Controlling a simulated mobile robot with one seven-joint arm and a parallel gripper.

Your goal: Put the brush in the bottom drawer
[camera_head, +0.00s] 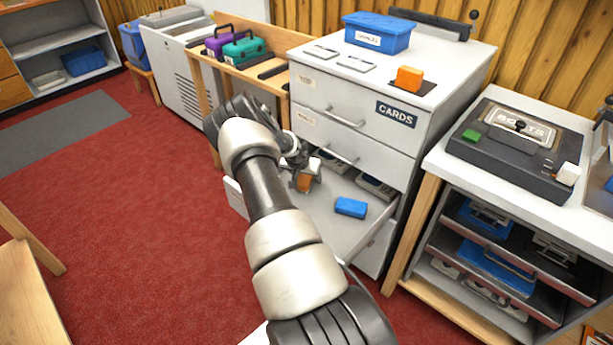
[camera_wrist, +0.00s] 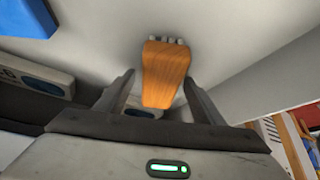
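The brush has an orange wooden handle and short grey bristles. In the wrist view the brush (camera_wrist: 166,75) is in front of my fingertips, with gaps between its handle and the fingers. My gripper (camera_wrist: 160,85) is open around its near end. In the head view my gripper (camera_head: 298,168) is low over the left part of the pulled-out drawer, with the orange brush (camera_head: 304,183) just below it. The lowest drawer (camera_head: 325,205) of the white cabinet is open. I cannot tell whether the brush touches its floor.
A blue block (camera_head: 350,207) and grey items (camera_head: 375,186) with blue labels lie in the drawer. The closed drawers above overhang its back. On the cabinet top stand a blue box (camera_head: 378,33) and an orange block (camera_head: 408,79). A bench with a dark press (camera_head: 520,140) stands at right.

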